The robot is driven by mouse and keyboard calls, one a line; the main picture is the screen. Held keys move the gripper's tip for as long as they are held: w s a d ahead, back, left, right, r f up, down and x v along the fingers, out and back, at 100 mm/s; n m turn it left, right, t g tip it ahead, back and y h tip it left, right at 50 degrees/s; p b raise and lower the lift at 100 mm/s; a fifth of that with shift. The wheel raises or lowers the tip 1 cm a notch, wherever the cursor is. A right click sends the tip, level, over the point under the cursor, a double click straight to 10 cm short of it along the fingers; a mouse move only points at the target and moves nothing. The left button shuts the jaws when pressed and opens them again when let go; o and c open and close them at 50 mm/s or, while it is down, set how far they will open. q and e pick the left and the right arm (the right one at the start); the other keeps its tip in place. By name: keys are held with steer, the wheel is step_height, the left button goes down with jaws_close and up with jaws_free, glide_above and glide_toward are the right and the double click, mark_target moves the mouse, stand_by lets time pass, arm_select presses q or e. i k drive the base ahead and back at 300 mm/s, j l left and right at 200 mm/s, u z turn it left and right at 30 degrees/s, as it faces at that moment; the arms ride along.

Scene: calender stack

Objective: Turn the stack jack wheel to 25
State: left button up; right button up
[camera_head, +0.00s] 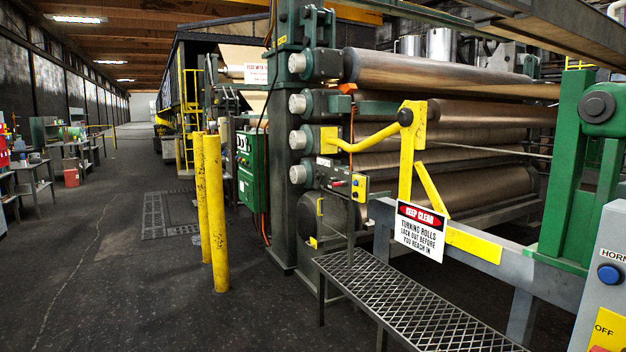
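Neither of my grippers is in view. The calender stack stands right of the middle, with several wide brown rolls (480,110) one above another in a dark upright frame (291,225). Round silver end caps sit on the frame's near side. A dark round part (311,215) with a bit of yellow shows low on the frame, partly behind a post. I cannot tell whether it is the stack jack wheel. No number scale or reading of 25 can be made out.
Two yellow bollards (216,210) stand left of the stack beside a green electrical box (250,170). A grating step (410,305), a warning sign (420,230) and a grey control box (605,275) are at the front right. The left aisle floor (110,260) is clear.

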mark_target(316, 177)
steer(key=i+j+u, duration=0.1)
steer(key=i+u, duration=0.3)
steer(key=i, duration=2.8)
steer(key=j+u, duration=0.05)
steer(key=j, duration=0.05)
